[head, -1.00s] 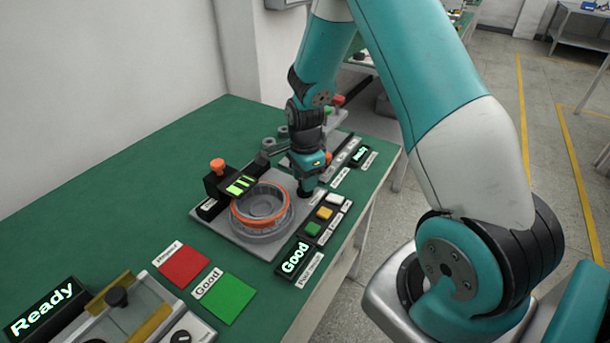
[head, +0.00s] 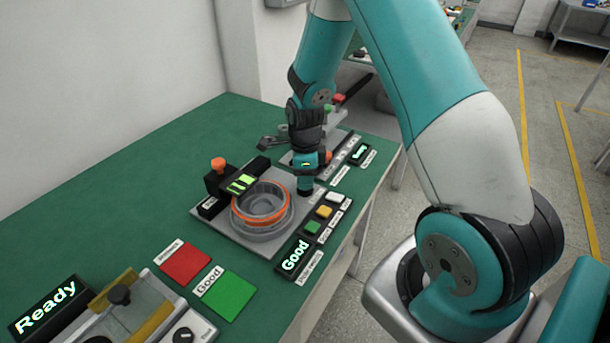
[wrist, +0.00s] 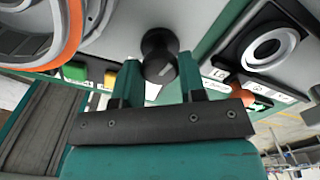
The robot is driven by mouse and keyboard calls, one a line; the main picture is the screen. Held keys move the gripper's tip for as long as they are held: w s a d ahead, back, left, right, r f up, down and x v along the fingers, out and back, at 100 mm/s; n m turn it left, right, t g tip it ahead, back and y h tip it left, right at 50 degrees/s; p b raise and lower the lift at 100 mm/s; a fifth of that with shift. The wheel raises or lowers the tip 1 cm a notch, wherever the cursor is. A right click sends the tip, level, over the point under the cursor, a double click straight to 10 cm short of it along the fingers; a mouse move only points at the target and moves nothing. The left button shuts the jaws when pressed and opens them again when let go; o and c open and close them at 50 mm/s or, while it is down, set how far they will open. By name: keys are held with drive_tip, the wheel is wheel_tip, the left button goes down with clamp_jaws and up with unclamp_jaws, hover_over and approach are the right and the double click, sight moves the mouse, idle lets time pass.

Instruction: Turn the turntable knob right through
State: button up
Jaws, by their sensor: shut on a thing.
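The turntable fixture (head: 205,223) is a grey plate on the green bench in the head view. A grey round part with an orange band (head: 262,217) sits on it. My gripper (head: 304,189) points down at the plate's right corner and hides the knob there. In the wrist view, a black round knob (wrist: 160,56) with a pale mark shows between the two green fingers of my gripper (wrist: 160,78), which is shut on it. Part of the orange-banded part (wrist: 68,35) shows at upper left.
A black bracket with an orange knob (head: 217,164) and lit bars stands behind the round part. Green, yellow and white buttons (head: 324,211) and a "Good" display (head: 295,257) lie in front. Red (head: 187,264) and green (head: 229,297) pads lie at lower left.

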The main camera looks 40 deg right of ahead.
drive_tip(key=o, duration=0.9)
wheel_tip(320, 180, up, 18)
drive_tip(key=shift+f, duration=0.25)
